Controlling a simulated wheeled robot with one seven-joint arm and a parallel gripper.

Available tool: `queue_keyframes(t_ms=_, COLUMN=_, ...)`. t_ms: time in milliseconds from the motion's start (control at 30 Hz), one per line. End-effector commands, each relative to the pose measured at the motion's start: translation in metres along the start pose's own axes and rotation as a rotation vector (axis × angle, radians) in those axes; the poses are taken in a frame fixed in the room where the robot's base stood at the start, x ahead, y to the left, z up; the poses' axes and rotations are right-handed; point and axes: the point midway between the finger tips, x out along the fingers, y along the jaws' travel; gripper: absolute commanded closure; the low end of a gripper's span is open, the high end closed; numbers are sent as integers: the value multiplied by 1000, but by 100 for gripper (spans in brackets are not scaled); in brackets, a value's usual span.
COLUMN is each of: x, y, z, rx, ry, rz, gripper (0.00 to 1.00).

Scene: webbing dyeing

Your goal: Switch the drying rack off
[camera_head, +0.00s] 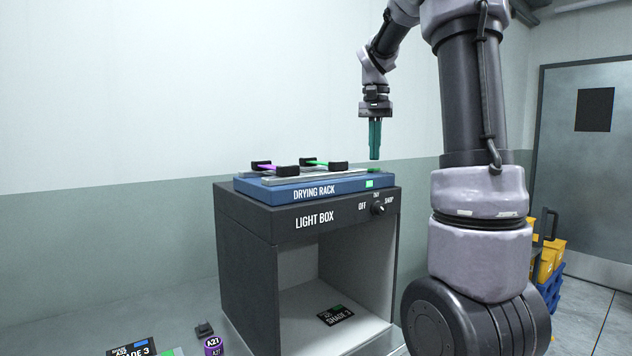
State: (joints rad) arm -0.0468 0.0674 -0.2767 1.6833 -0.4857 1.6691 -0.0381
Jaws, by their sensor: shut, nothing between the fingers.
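The drying rack (285,193) is a flat blue unit with white lettering, lying on top of the dark light box (245,222). A small lit green patch (370,184) shows at the right end of its front face. Two webbing strips, one purple (275,169) and one green (317,163), lie across its top between black clamps. My gripper (375,158) points straight down above and a little beyond the rack's right end, apart from it. Its teal fingers are together and hold nothing.
The light box has a rotary knob (377,209) with OFF and other markings, and a shade card (336,316) inside. Yellow containers (548,262) stand at right.

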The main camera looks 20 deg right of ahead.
Motion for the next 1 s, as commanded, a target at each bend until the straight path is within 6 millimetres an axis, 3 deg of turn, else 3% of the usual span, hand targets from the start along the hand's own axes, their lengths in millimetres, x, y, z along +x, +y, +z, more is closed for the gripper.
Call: queue_keyframes(t_ms=1000, x=16, y=0, z=0, rx=0, ry=-1, rz=0, gripper=100)
